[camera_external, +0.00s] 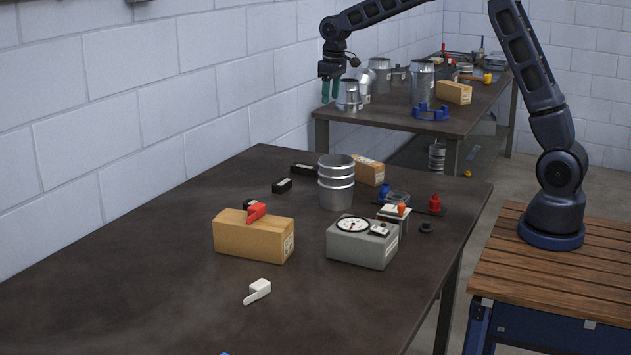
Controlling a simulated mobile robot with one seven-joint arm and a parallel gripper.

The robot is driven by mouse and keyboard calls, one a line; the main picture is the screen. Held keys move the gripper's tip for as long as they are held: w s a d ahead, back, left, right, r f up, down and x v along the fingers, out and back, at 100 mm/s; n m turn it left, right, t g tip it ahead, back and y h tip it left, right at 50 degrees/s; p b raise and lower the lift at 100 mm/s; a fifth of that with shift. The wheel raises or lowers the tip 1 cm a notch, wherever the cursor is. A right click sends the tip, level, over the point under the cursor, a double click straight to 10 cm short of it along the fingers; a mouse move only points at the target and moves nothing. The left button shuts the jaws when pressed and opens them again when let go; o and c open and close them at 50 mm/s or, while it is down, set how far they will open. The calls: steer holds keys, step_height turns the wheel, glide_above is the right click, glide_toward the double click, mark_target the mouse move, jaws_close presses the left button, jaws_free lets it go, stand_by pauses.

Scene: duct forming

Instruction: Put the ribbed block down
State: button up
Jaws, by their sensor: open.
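My gripper (330,91) hangs from the arm at the upper middle, pointing down, with its green fingers apart and nothing visible between them. In the picture it overlaps the left end of the far table, beside a metal duct fitting (348,97); I cannot tell its depth. I cannot surely pick out the ribbed block. Two small dark blocks lie on the near table: one (282,186) left of the silver ribbed duct (336,184), the other (304,170) behind it. Their surfaces are too small to read for ribs.
The near table (120,265) is bare at left and front. It holds a tan box (253,238), a grey dial box (362,244), a smaller box (368,170), a white piece (257,291) and a red knob (435,203). The far table (390,120) is crowded.

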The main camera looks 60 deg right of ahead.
steer(key=s+a+r+t, duration=0.15)
steer(key=s+r, duration=0.25)
steer(key=s, duration=0.5)
steer(key=s+a+r, duration=0.2)
steer(key=s+r, duration=0.2)
steer(key=s, duration=0.4)
steer(key=s+a+r, duration=0.1)
steer(key=s+r, duration=0.4)
steer(key=s, duration=0.4)
steer(key=s+a+f+t, duration=0.1)
steer(key=s+f, duration=0.1)
steer(key=s, duration=1)
steer(key=s+a+f+t, duration=0.1)
steer(key=s+f, duration=0.2)
steer(key=s, duration=0.8)
steer(key=shift+s+f, duration=0.2)
steer(key=shift+s, duration=0.15)
